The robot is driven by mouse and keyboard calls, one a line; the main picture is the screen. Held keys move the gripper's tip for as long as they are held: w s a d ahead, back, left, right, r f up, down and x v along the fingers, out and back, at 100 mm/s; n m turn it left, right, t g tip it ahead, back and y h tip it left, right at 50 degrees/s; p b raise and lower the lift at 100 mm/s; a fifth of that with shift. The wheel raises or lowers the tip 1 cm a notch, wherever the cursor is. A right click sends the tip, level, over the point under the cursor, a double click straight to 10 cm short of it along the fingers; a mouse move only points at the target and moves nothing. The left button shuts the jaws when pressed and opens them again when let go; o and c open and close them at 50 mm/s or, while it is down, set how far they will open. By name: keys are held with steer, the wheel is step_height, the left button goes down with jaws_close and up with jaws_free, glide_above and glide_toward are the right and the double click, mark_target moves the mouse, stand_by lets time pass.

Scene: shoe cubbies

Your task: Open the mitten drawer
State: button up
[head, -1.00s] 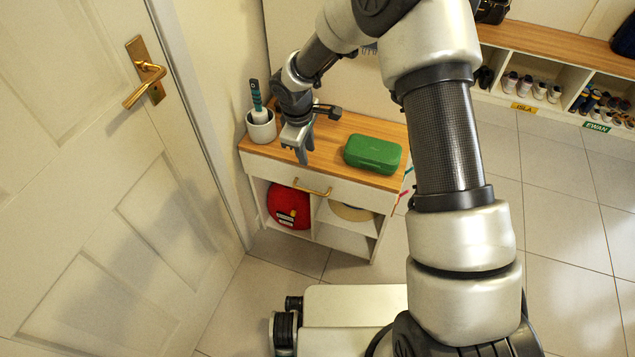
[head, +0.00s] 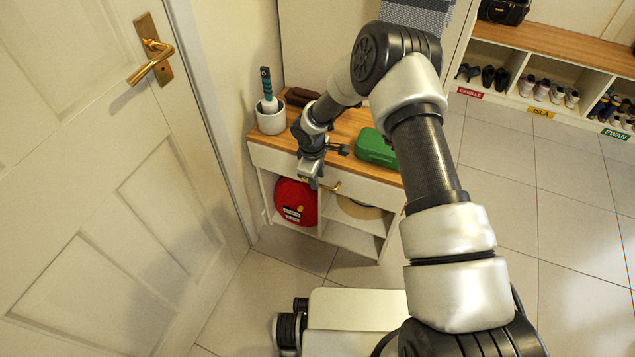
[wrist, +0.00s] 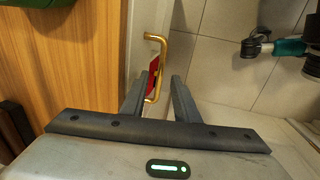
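The drawer is the white front (head: 370,192) under the wooden top of the small cabinet, and it looks shut. Its brass bar handle (head: 334,187) is partly hidden by my gripper (head: 312,181) in the head view. In the wrist view the handle (wrist: 162,52) runs along the white drawer front (wrist: 140,40). My gripper (wrist: 160,92) is open there, one finger on each side of the handle's near end. I cannot tell whether either finger touches it.
On the cabinet top (head: 349,123) stand a white cup (head: 270,120) with a teal-handled brush, a green box (head: 375,148) and a dark brown object (head: 301,97). A red item (head: 296,202) sits in the cubby below. A door (head: 110,200) is at left; shoe cubbies are at right.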

steer(key=shift+w+f, duration=0.2)
steer(key=shift+f, duration=0.75)
jaws_close()
steer(key=shift+s, duration=0.1)
